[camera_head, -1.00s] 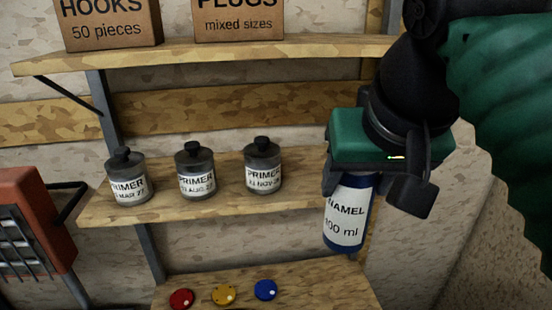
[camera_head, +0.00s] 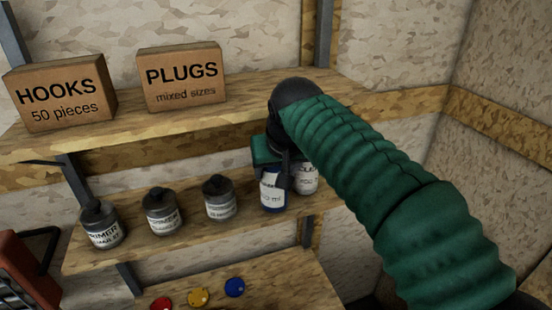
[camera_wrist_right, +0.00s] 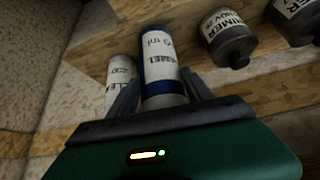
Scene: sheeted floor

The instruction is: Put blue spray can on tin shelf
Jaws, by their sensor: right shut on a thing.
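The blue spray can (camera_head: 272,193), with a white label, is at the right end of the middle shelf (camera_head: 143,240), which bears the grey tins. My right gripper (camera_head: 271,172) is shut on the can from above. In the right wrist view the can (camera_wrist_right: 161,60) sits between the two fingers of the gripper (camera_wrist_right: 160,92), and its label partly reads "AMEL". Whether its base touches the shelf I cannot tell. The grey primer tins (camera_head: 162,211) stand in a row to the left of the can. My left gripper is not in view.
A white-labelled can (camera_head: 306,180) stands close on the can's right and also shows in the right wrist view (camera_wrist_right: 120,78). An upper shelf (camera_head: 120,125) with two cardboard boxes overhangs behind.

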